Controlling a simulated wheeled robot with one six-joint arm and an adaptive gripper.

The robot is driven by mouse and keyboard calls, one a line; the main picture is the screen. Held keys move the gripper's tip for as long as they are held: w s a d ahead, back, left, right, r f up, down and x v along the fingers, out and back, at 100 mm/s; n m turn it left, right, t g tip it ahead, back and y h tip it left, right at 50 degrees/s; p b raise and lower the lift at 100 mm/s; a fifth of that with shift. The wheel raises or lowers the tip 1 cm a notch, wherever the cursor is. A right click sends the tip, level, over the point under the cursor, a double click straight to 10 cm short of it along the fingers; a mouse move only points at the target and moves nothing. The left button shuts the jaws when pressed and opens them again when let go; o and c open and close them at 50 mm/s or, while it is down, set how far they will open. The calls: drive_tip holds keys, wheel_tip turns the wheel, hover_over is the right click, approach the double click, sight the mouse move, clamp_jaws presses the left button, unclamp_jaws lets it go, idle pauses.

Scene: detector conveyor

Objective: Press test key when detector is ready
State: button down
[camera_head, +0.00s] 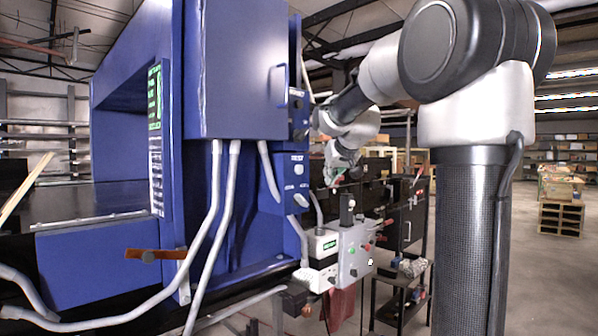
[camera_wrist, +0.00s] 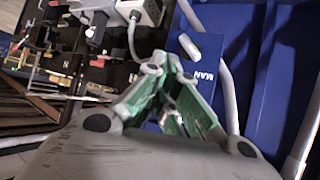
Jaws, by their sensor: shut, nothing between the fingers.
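The blue detector (camera_head: 240,75) fills the left and middle of the head view. A small blue panel marked TEST (camera_head: 295,158) is on its right side, with a white oval key (camera_head: 298,169) and another pale control below. A green-lit display (camera_head: 330,245) is on the white-grey box lower down; its text is too small to read. My gripper (camera_head: 335,178) is shut and empty, to the right of the TEST panel and apart from it in the picture. In the wrist view my gripper (camera_wrist: 163,68) has its green-padded fingers together, beside a pale oval key (camera_wrist: 188,46) on a blue panel.
A grey control box (camera_head: 354,250) with red and green buttons stands below my gripper. Pale conduits (camera_head: 205,225) run down the detector's front. A dark rack (camera_head: 405,290) stands to the right. A conveyor (camera_head: 80,203) enters the detector at left. Open floor lies at far right.

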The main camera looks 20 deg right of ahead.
sight(299, 170)
drive_tip(key=shift+w, duration=0.1)
drive_tip(key=w+a, duration=0.3)
drive_tip(key=w, duration=0.5)
drive_tip(key=shift+w, duration=0.15)
idle(1.4)
drive_tip(key=shift+w+a, duration=0.1)
drive_tip(key=shift+w, duration=0.15)
drive_tip(key=shift+w+a, duration=0.2)
drive_tip(key=shift+w, duration=0.25)
idle(0.8)
drive_tip(key=shift+s+d, duration=0.35)
drive_tip(key=shift+s, duration=0.5)
